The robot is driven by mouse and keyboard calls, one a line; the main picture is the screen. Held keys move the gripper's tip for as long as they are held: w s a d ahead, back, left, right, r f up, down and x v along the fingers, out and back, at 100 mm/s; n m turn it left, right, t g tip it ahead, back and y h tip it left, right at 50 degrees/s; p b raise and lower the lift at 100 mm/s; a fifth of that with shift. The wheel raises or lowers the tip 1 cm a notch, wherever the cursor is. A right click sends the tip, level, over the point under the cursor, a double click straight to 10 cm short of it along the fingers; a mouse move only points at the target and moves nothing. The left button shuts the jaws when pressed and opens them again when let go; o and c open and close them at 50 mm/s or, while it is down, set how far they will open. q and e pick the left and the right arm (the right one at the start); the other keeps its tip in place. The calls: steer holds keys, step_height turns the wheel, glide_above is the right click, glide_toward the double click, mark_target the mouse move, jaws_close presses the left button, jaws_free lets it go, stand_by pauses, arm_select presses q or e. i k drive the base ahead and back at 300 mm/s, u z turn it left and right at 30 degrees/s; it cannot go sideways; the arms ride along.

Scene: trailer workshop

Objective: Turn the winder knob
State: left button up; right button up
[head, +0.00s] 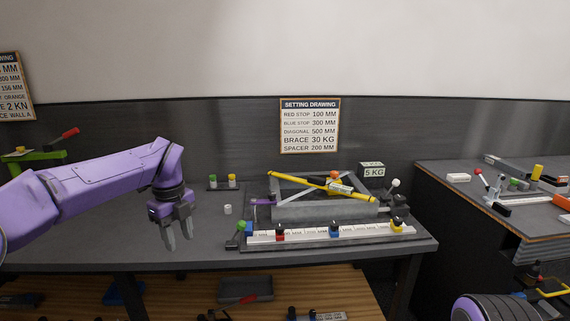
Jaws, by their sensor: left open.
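A fixture (320,213) stands on the grey workbench, with a white ruler rail (325,232) along its front. At its right end is a crank-like part with a pale ball knob (396,183) on a short arm. A green knob (241,226) sits at its front left corner, and a purple part (262,202) at its left end. I cannot tell for sure which of these is the winder knob. My left gripper (179,238) is open and empty, pointing down over the bench's front left, apart from the fixture and to its left. My right gripper is out of view.
A yellow bar (310,182) lies over the fixture frame. A 5 KG block (371,169) stands behind it. A second bench (450,185) with tools is at right.

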mark_target(334, 173)
steer(key=u, duration=0.2)
steer(key=i, duration=1.75)
steer(key=z, duration=1.1)
steer(key=i, duration=0.4)
steer(key=z, duration=0.4)
